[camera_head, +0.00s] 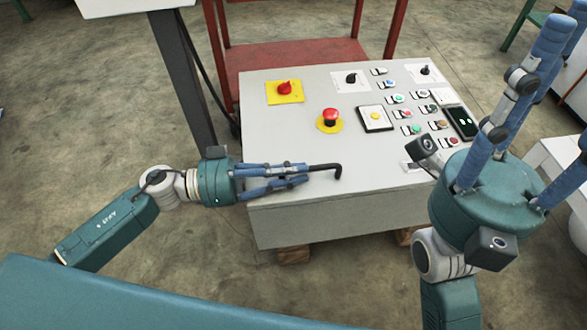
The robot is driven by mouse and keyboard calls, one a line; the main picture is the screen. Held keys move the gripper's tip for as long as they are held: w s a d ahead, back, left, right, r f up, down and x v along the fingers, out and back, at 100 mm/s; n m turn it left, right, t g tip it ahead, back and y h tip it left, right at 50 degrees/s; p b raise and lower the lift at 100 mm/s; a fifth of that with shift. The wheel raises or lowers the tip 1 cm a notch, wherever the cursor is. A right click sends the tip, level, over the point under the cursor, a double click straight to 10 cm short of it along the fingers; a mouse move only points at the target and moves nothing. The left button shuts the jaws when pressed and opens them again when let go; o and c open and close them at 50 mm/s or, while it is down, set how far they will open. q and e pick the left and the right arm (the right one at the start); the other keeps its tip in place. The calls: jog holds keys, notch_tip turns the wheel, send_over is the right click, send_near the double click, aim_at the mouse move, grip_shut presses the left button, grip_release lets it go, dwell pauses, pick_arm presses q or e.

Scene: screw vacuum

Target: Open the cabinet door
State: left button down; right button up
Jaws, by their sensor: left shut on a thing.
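The cabinet is a light grey control box (285,222) in the middle of the head view, with a sloping top panel full of controls. I cannot make out a separate door edge or handle on it. My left gripper (305,174) reaches in from the left and is shut on a black bent rod like a hex key (332,168). The rod's hooked end sticks out to the right, over the panel's lower part; whether it touches the panel is unclear. My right gripper (562,105) is raised at the right, its blue fingers spread apart and empty, partly cut off by the frame.
The panel carries a red knob on a yellow plate (285,88), a red emergency button (331,117), black switches and several small buttons. A red cart (290,54) stands behind. A dark post (184,80) rises left of the cabinet. Concrete floor is free at the left.

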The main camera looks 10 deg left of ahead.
pick_arm(q)
jog(key=shift+w+a+r, duration=0.15)
jog(key=shift+r, duration=0.15)
